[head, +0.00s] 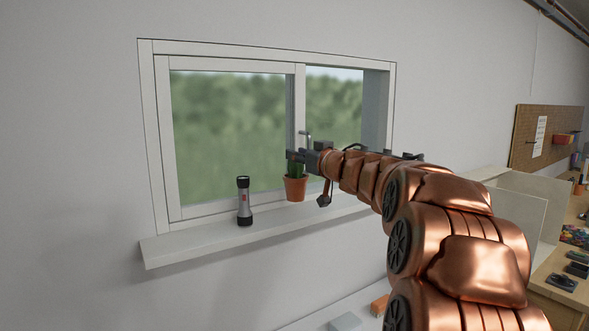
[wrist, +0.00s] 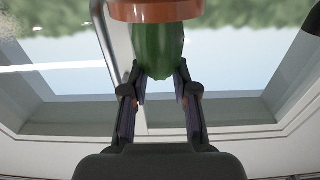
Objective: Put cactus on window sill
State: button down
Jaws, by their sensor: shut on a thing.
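The cactus (head: 295,171) is green and stands in a terracotta pot (head: 295,188). In the head view the pot is at the window sill (head: 180,245), right of a flashlight; I cannot tell whether its base touches the sill. My gripper (head: 300,160) reaches in from the right at the cactus's height. In the wrist view the cactus (wrist: 158,52) lies between the two fingers of my gripper (wrist: 160,88), with the pot (wrist: 157,10) at the top edge. The fingers are shut on the cactus.
A black and silver flashlight (head: 244,201) stands upright on the sill to the left. The window (head: 230,130) is behind the sill. Sill room is free left of the flashlight. A cluttered workbench (head: 556,283) and a pegboard (head: 545,135) are at the right.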

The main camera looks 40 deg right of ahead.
aim_at(300, 168)
jog(key=shift+w+d, duration=0.1)
jog(key=shift+w, duration=0.35)
jog(key=shift+s+f+b, duration=0.1)
jog(key=shift+f+b, duration=0.35)
jog(key=shift+f, duration=1.45)
jog(key=c, duration=0.9)
grip_release()
jog(key=s+b, duration=0.1)
jog(key=s, duration=1.1)
jog(key=shift+a, duration=0.35)
